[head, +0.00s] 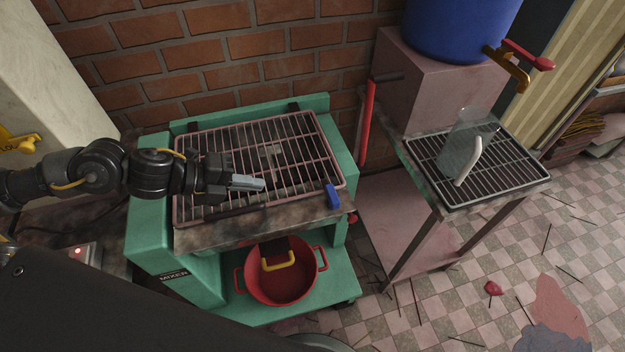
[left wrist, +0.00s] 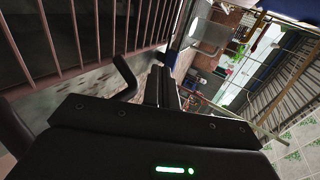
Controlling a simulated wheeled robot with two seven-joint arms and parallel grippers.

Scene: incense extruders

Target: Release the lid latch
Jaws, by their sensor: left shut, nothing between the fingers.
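The green mixer (head: 150,222) stands against the brick wall. Its barred lid (head: 178,213) lies flat and closed over the top. A small blue piece (head: 332,196), which looks like the lid latch, sits at the lid's front right corner. My left gripper (head: 262,185) is shut and empty above the bars, pointing right, apart from the blue piece and to its left. In the left wrist view the shut fingers (left wrist: 160,88) point toward a small blue piece (left wrist: 169,56) by the lid frame. My right gripper is out of view.
A red pot (head: 280,290) stands on the mixer's lower shelf. To the right, a metal stand (head: 440,205) bears a clear jug (head: 462,145) on a rack. A blue barrel (head: 455,30) with a red-handled tap stands behind it. A red bar (head: 368,120) rises between mixer and stand.

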